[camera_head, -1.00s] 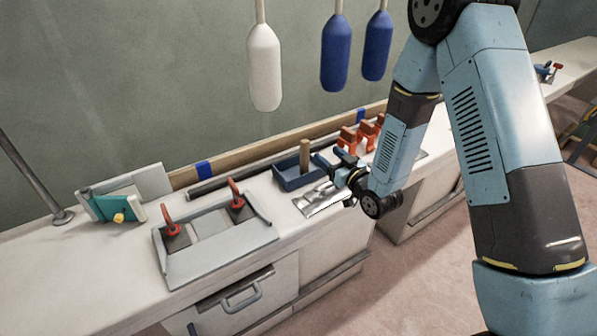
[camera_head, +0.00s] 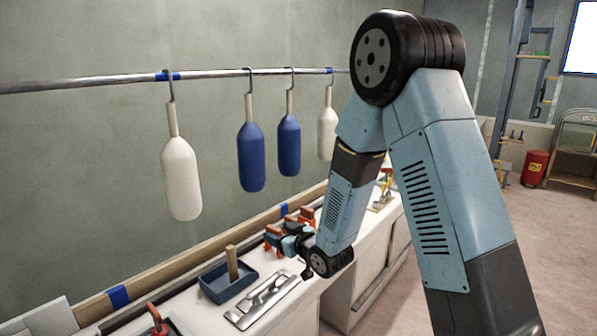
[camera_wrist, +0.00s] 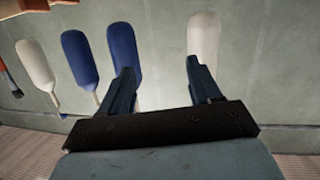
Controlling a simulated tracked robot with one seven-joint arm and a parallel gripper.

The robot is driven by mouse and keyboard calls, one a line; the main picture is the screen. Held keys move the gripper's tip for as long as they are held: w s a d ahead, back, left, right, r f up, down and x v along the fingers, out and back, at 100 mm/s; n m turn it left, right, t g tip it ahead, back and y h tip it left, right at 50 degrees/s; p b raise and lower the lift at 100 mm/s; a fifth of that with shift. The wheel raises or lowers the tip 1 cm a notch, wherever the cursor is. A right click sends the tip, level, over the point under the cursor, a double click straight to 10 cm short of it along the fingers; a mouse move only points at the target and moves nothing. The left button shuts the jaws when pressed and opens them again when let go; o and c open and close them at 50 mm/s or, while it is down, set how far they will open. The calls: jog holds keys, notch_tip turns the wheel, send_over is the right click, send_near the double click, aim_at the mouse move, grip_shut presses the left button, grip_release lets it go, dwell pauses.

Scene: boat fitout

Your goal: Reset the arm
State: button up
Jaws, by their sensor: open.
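My arm rises on the right in the head view, bends at the top and reaches down toward the bench. My gripper (camera_head: 283,240) is above the bench, in front of the orange clamps (camera_head: 292,222), partly hidden by my own wrist. In the wrist view my gripper (camera_wrist: 160,82) shows two dark fingers spread apart with nothing between them. Beyond the fingers in that view are a blue fender (camera_wrist: 126,55) and a white fender (camera_wrist: 203,45).
White and blue fenders (camera_head: 251,157) hang from a rail (camera_head: 210,76) along the wall. On the bench are a blue tray (camera_head: 222,286) with a wooden-handled tool and a metal plate (camera_head: 262,300). A red bin (camera_head: 535,168) stands far right. Open floor (camera_head: 400,300) lies right of the bench.

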jog(key=s+d+r+m+g+h, duration=0.15)
jog(key=s+d+r+h, duration=0.25)
jog(key=d+r, duration=0.5)
jog(key=s+d+r+m+h, duration=0.35)
jog(key=d+r, duration=0.35)
jog(key=d, duration=0.4)
jog(key=s+d+r+m+g+h, duration=0.1)
jog(key=s+d, duration=0.3)
jog(key=s, duration=0.7)
jog(key=s+d+r+m+g+h, duration=0.1)
jog(key=s+d+r+g, duration=0.3)
jog(key=s, duration=0.8)
jog(key=shift+s+d+r+m, duration=0.3)
jog(key=shift+d+m, duration=0.35)
jog(key=shift+m, duration=0.25)
jog(key=shift+h, duration=0.25)
